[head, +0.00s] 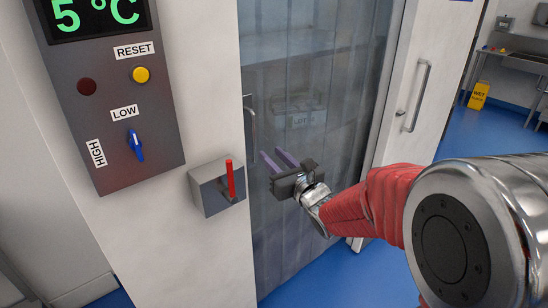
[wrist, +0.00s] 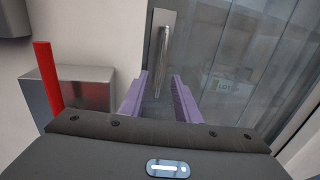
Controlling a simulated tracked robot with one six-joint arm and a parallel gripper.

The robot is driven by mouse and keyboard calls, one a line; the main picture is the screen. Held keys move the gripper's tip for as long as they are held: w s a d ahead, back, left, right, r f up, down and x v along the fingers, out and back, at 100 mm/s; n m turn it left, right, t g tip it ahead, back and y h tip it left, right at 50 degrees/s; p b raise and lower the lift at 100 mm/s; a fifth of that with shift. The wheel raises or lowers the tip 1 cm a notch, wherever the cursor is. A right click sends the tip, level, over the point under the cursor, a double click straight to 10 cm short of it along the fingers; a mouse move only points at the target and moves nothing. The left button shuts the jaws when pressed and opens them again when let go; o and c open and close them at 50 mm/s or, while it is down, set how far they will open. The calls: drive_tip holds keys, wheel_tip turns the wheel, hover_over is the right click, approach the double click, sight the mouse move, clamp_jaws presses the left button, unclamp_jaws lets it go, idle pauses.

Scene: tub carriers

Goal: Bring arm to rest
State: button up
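My gripper (head: 278,162) is in front of the glass door (head: 300,90), its two purple fingers pointing toward the door's left side. In the wrist view my gripper (wrist: 160,95) shows its fingers apart with nothing between them. The metal door handle (wrist: 163,55) stands upright just beyond the fingertips; I cannot tell from these views whether they touch it. The same handle shows in the head view (head: 250,120). My red-sleeved arm reaches in from the right.
A steel box (head: 216,188) with a red lever (head: 230,178) sits left of my gripper. Above it is a control panel (head: 115,90) reading 5 °C, with a blue knob (head: 136,145). A white door (head: 425,80) stands right. A yellow wet-floor sign (head: 479,95) stands far back.

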drive_tip(key=s+a+r+n+g+y, duration=0.2)
drive_tip(key=s+n+g, duration=0.8)
drive_tip(key=s+n, duration=1)
drive_tip(key=s+d+f+n+h, duration=0.2)
drive_tip(key=s+d+n+h, duration=0.1)
drive_tip(key=d, duration=0.5)
drive_tip(key=s+d+f+n+h, duration=0.2)
drive_tip(key=s+d+h, duration=0.3)
drive_tip(key=d, duration=0.3)
drive_tip(key=s+d+f+n+h, duration=0.2)
drive_tip(key=s+d+n+h, duration=0.2)
drive_tip(key=s+d, duration=0.2)
drive_tip(key=d, duration=0.2)
drive_tip(key=shift+s+d+t, duration=0.3)
